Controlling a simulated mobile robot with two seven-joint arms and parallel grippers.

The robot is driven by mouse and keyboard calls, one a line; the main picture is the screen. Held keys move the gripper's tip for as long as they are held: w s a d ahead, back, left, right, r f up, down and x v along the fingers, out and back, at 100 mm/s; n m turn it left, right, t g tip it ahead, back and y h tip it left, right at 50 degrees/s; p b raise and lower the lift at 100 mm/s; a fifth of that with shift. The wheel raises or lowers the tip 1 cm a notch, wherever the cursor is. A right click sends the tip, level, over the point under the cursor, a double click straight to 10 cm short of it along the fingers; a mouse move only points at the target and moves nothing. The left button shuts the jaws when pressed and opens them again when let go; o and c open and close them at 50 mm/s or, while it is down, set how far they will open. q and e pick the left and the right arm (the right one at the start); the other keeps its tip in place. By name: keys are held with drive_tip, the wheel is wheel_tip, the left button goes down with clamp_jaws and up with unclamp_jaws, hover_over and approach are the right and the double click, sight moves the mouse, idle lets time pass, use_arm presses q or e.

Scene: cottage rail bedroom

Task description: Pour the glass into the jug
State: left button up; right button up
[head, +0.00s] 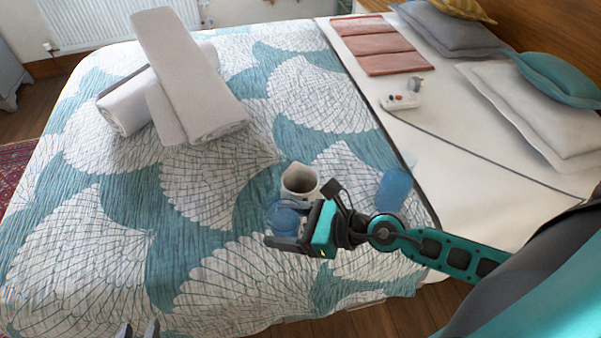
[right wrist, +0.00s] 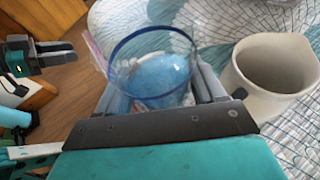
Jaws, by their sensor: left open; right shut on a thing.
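My right gripper (right wrist: 158,88) is shut on a clear glass (right wrist: 152,62) with a dark blue rim and blue contents. In the head view the glass (head: 284,215) is partly hidden by the gripper. A cream jug (head: 300,181) stands upright on the bed just behind the glass, with its mouth open upward. In the right wrist view the jug (right wrist: 272,78) is right of the glass, apart from it. The glass looks about upright. My left gripper (head: 138,329) is open and empty at the bottom edge, with only its fingertips showing; it also appears in the right wrist view (right wrist: 55,53).
A blue tumbler (head: 393,190) stands right of the jug, near my right arm. Rolled towels (head: 190,80) lie at the back left. A white controller-like object (head: 400,101), folded reddish cloths (head: 378,45) and pillows (head: 545,105) are farther off. The quilt (head: 200,240) left of the jug is clear.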

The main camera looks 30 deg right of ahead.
drive_tip(key=shift+s+a+f, duration=0.1)
drive_tip(key=shift+s+f, duration=0.15)
drive_tip(key=shift+s, duration=0.1)
drive_tip(key=shift+r, duration=0.1)
